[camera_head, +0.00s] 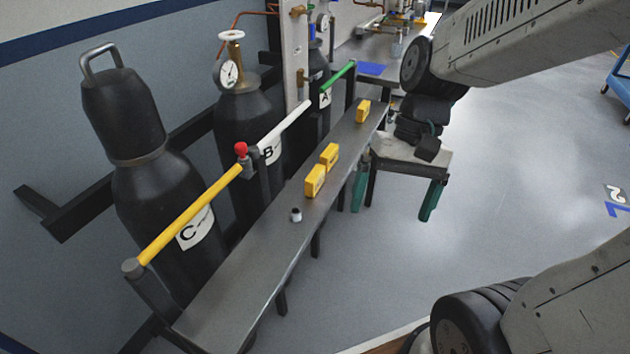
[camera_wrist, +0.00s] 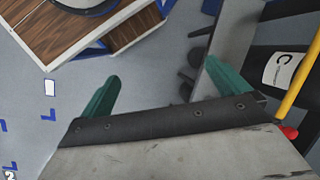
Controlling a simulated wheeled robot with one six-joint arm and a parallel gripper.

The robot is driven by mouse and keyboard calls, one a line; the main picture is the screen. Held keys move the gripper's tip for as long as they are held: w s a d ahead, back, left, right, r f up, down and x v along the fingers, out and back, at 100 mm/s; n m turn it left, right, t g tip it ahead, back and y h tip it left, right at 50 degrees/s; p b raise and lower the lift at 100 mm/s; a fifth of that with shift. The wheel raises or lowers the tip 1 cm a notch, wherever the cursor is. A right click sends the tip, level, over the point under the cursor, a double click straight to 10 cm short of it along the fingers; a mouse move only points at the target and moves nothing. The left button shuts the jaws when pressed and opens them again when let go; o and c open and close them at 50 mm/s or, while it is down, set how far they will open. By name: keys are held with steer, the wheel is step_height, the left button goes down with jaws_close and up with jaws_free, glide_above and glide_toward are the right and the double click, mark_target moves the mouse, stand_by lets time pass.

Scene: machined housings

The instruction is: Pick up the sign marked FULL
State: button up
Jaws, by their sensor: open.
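Three yellow blocks stand on the narrow grey shelf (camera_head: 235,285) in the head view: a near one (camera_head: 315,181), one just behind it (camera_head: 329,156) and a far one (camera_head: 363,111). They may be the signs, but their lettering is too small to read, so I cannot tell which says FULL. My gripper (camera_head: 396,203) has its green fingers wide apart and empty, to the right of the shelf and clear of the blocks. In the wrist view the open fingers (camera_wrist: 160,78) have nothing between them, and no yellow block shows there.
Dark gas cylinders with tags A, B and C (camera_head: 195,229) stand behind the shelf. Green, white and yellow bars (camera_head: 190,215) run along them, with a red knob (camera_head: 241,149). A small black-and-white piece (camera_head: 296,214) sits on the shelf. Open floor lies to the right.

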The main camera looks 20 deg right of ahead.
steer(key=w+a+f+m+y, duration=0.3)
steer(key=w+f+m+y, duration=0.2)
steer(key=w, duration=0.1)
steer(key=m+t+y, duration=0.2)
steer(key=m+t, duration=1)
steer(key=m, duration=0.6)
glide_toward(320, 174)
steer(key=x, duration=0.4)
steer(key=shift+w+f+h, duration=0.1)
steer(key=shift+w+h, duration=0.2)
steer(key=shift+w, duration=0.1)
steer(key=x, duration=0.7)
steer(key=shift+s+a, duration=0.25)
steer(key=shift+a, duration=0.05)
steer(key=c, duration=1)
